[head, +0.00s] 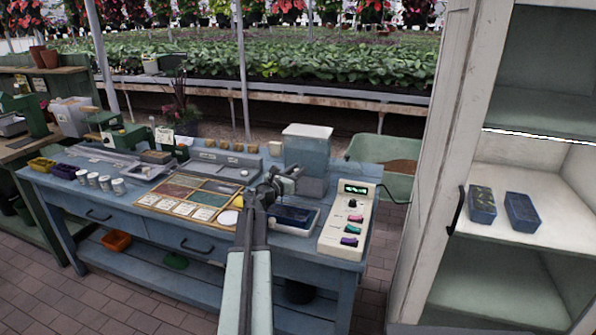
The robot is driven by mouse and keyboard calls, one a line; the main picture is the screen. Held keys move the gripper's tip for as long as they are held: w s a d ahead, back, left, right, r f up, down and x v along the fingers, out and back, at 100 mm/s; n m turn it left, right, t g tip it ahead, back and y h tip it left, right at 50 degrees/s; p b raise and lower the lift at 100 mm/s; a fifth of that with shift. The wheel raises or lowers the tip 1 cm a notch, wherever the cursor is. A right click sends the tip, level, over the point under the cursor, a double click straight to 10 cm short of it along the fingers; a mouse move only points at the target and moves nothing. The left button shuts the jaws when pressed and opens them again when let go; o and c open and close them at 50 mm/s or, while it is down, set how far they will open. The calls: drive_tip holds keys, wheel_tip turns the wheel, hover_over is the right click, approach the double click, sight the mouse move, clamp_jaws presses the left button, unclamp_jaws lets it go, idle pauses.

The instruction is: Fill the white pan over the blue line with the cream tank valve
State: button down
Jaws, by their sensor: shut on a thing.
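A clear tank with a pale lid and bluish contents (307,152) stands at the back right of the blue bench. A white-rimmed pan (309,229) lies in front of it, with a dark blue inside; I cannot make out a line or a water level in it. My arm reaches up from the bottom, and my dark gripper (284,181) is at the tank's lower front, above the pan's back edge. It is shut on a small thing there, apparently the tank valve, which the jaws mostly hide. I cannot see any flow of water.
A white control box (348,220) with a green display and coloured switches stands right of the pan. A seed tray (190,196) with several compartments lies to the left. A white cabinet (461,150) with two blue boxes stands at the right.

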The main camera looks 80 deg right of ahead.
drive_tip(key=shift+s+d+n+t+h, duration=0.25)
drive_tip(key=shift+d+n+t, duration=0.2)
drive_tip(key=shift+n+t, duration=1.05)
drive_tip(key=shift+s+d+n+t+h, duration=0.15)
drive_tip(key=shift+s+d+n+t, duration=0.5)
drive_tip(key=shift+t, duration=1.45)
drive_tip(key=shift+d+n+t+h, duration=0.2)
drive_tip(key=shift+d+n+t, duration=0.1)
drive_tip(key=shift+n+t, duration=1.3)
drive_tip(key=shift+t, duration=0.4)
drive_tip(key=c, duration=1.3)
unclamp_jaws()
drive_tip(key=shift+o, duration=0.2)
drive_tip(key=v, duration=0.7)
drive_tip(key=shift+a, duration=0.4)
